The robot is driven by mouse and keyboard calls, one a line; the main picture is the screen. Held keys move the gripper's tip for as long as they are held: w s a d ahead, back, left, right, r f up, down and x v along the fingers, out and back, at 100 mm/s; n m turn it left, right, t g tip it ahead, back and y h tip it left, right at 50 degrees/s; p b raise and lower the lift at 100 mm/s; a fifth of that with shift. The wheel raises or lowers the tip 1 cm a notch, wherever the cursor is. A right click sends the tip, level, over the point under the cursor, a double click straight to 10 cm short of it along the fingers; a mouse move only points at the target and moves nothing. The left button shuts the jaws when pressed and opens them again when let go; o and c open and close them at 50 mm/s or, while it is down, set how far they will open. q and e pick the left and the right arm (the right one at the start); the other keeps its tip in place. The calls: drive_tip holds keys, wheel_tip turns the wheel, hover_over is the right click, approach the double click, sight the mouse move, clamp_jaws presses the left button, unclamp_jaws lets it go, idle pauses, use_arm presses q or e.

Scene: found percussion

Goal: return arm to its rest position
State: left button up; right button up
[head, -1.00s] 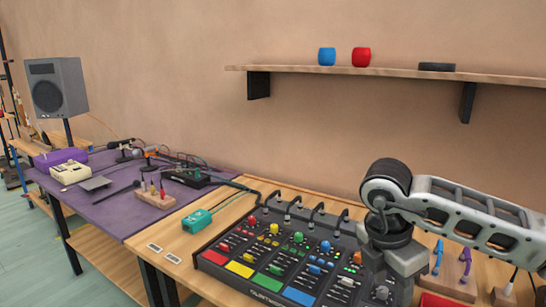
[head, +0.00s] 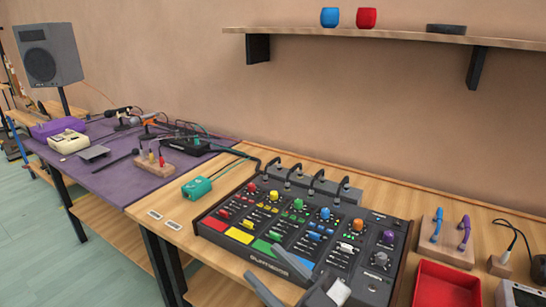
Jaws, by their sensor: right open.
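My right gripper (head: 264,264) shows at the bottom centre of the head view. Its two grey fingers stand apart with nothing between them, in front of the mixer's near edge. Its arm is cut off by the bottom of the picture. The black mixer (head: 215,233) with coloured knobs and pads lies on the wooden table, partly hidden by the gripper at its front. My left gripper is not in view.
A red tray (head: 447,283) and a wooden block with blue and purple cables (head: 446,252) are right of the mixer. A teal box (head: 197,188) lies at its left. A wall shelf (head: 370,36) carries blue and red cups. The floor at left is clear.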

drive_tip(key=d+f+m+t+h, duration=0.2)
drive_tip(key=d+f+m+h, duration=0.6)
drive_tip(key=f+h, duration=0.25)
drive_tip(key=s+d+f+m+g+h, duration=0.1)
drive_tip(key=s+d+f+g+h, duration=0.1)
drive_tip(key=s+f, duration=0.3)
drive_tip(key=s+d+f+m+g+h, duration=0.1)
drive_tip(key=s+d+f+g+h, duration=0.1)
drive_tip(key=s+f, duration=0.4)
wheel_tip(320, 180, down, 4)
drive_tip(key=d+g, duration=0.1)
drive_tip(key=d, duration=0.1)
drive_tip(key=shift+d+f+g, duration=0.2)
drive_tip(key=shift+d+g, duration=0.2)
drive_tip(key=shift+c, duration=0.8)
drive_tip(key=shift+s, duration=0.1)
